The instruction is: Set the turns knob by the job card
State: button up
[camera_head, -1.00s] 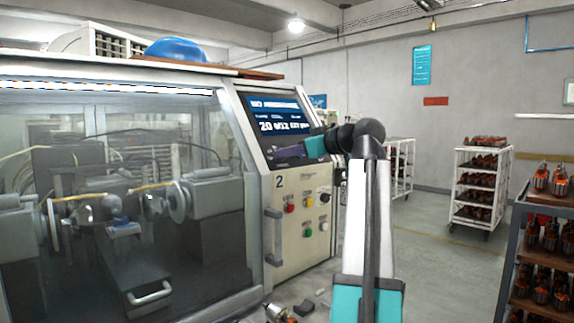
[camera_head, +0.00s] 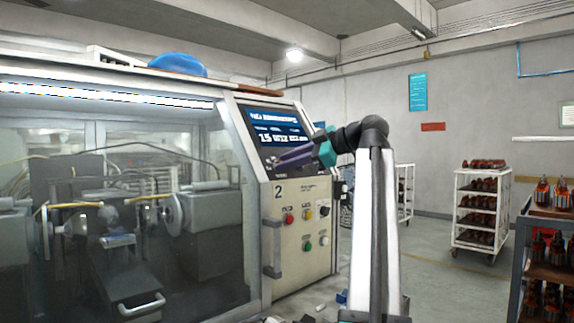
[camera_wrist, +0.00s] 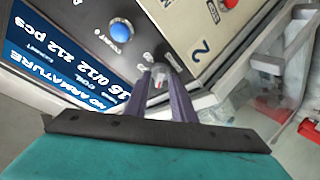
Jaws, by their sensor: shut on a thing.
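The winding machine's sloped screen (camera_head: 276,128) is lit, with white text on blue. Its large first number looks like 15 or 16; the small text is blurred. In the wrist view the screen (camera_wrist: 60,72) reads "NO ARMATURE" above the counts. My gripper (camera_head: 272,163) reaches the lower left of the screen panel. In the wrist view its two grey-purple fingers (camera_wrist: 160,76) are shut on a small knob (camera_wrist: 158,71), mostly hidden between the tips. A blue round control (camera_wrist: 121,30) sits apart on the same dark panel. I cannot make out a job card.
Below the screen, the cream panel (camera_head: 295,256) carries red, yellow and green buttons and a black switch (camera_head: 325,210). A glazed winding chamber (camera_head: 70,265) stands left. Racks (camera_head: 483,205) of armatures stand right. A teal sheet (camera_head: 418,92) hangs on the back wall.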

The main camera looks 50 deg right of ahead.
jog(key=shift+w+r, duration=0.1)
jog(key=shift+r, duration=0.1)
jog(key=o, duration=0.7)
jog(key=shift+a, duration=0.1)
jog(key=shift+w+f, duration=0.1)
jog(key=v, duration=1.4)
jog(key=shift+w+f, duration=0.1)
